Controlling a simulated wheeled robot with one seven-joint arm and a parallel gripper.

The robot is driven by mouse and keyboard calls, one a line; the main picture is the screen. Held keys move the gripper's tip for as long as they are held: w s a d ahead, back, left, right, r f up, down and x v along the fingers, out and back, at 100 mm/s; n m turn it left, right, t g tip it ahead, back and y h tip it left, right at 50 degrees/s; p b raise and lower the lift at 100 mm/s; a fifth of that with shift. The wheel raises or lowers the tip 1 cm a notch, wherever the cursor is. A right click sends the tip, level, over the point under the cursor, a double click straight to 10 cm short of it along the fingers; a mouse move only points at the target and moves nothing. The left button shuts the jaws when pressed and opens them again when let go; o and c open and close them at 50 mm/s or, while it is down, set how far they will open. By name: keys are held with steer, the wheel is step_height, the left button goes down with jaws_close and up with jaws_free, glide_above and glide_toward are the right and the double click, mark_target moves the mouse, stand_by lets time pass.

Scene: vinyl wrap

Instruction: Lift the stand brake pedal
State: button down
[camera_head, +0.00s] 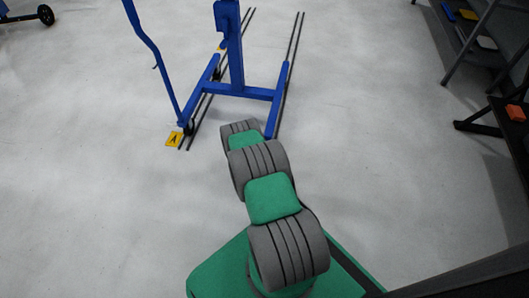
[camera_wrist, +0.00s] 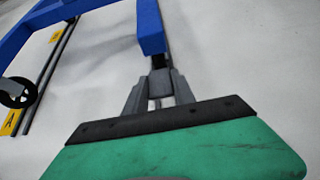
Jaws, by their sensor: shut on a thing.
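The blue stand (camera_head: 236,60) stands on the floor, with two low legs pointing toward me. It also shows in the wrist view (camera_wrist: 150,28). My gripper (camera_wrist: 160,88) is at the near end of the stand's right leg, its two grey fingers shut on a small grey part just below the leg end. This part is at the brake pedal's place; its shape is mostly hidden by the fingers. In the head view my arm covers the gripper.
Dark parallel rails (camera_head: 291,50) run along the floor under the stand. A tall bent blue bar (camera_head: 150,50) rises from the left leg. A dark shelf (camera_head: 465,35) and a rack with an orange item (camera_head: 515,112) stand at right.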

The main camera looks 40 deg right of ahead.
steer(key=c, duration=1)
jaws_free()
steer(key=shift+c, duration=0.2)
steer(key=p+v, duration=0.3)
steer(key=v, duration=0.5)
steer(key=shift+f, duration=0.1)
